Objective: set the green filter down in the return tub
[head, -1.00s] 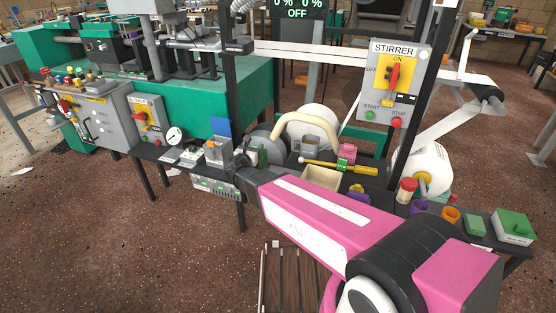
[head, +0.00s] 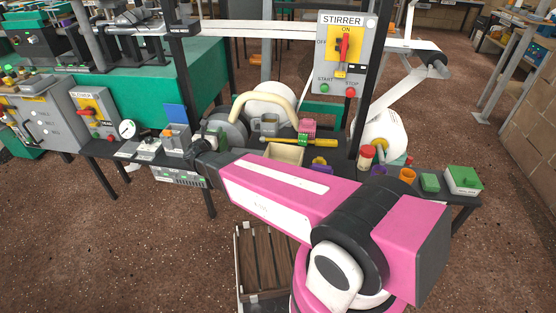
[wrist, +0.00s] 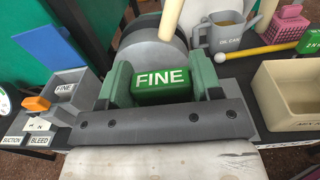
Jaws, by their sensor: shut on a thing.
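The green filter (wrist: 163,86), a block marked FINE in white, sits between the two green-and-grey fingers of my gripper (wrist: 162,74) in the wrist view. The gripper is shut on it. In the head view my gripper (head: 212,138) is above the bench's front part, and the filter is hard to make out there. An open beige tub (wrist: 286,118) stands to the right of the gripper, apart from it. This tub also shows in the head view (head: 284,153).
A grey bin (wrist: 70,82) marked FINE, with an orange piece beside it, stands on the left.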

